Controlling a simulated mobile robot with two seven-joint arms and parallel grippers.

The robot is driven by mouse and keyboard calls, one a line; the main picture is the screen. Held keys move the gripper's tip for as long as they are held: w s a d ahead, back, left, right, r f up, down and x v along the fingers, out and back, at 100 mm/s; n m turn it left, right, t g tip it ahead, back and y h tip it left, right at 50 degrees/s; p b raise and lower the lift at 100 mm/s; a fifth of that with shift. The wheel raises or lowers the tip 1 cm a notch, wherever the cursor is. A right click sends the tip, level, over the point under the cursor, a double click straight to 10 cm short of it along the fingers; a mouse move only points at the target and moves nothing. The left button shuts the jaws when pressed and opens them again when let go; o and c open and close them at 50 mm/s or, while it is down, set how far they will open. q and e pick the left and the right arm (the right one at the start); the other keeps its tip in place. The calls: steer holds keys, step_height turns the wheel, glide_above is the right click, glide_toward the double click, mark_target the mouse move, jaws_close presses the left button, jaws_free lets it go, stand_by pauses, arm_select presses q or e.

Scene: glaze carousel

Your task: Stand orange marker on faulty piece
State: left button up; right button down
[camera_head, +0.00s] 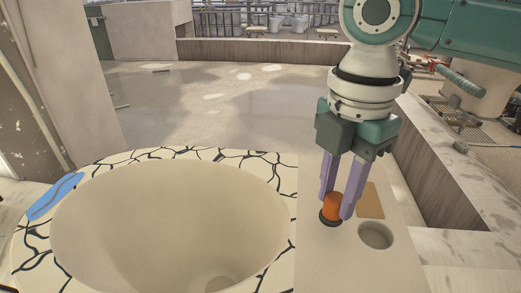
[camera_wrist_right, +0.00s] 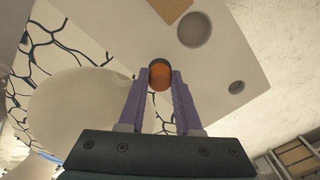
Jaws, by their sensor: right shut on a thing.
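My right gripper (camera_head: 336,207) is shut on the orange marker (camera_head: 332,204), a small upright orange piece with a dark base, between two purple fingers. The marker is over the pale slab, left of its round hole; I cannot tell whether its base touches the slab. In the right wrist view the marker (camera_wrist_right: 159,76) sits between the fingertips (camera_wrist_right: 159,88). No piece shows clearly as the faulty one. Left of the gripper is a wide cream basin (camera_head: 160,222) with a black-cracked rim. A blue patch (camera_head: 55,197) lies on its left rim. My left gripper is not in view.
The pale slab (camera_head: 318,250) has a round hole (camera_head: 375,235) and a tan square (camera_head: 370,200) beside the gripper. A low wall (camera_head: 425,190) runs along the right. Open floor (camera_head: 210,100) lies behind.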

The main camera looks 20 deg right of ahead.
steer(key=shift+f, duration=1.15)
steer(key=shift+f, duration=0.1)
steer(key=c, duration=0.6)
jaws_free()
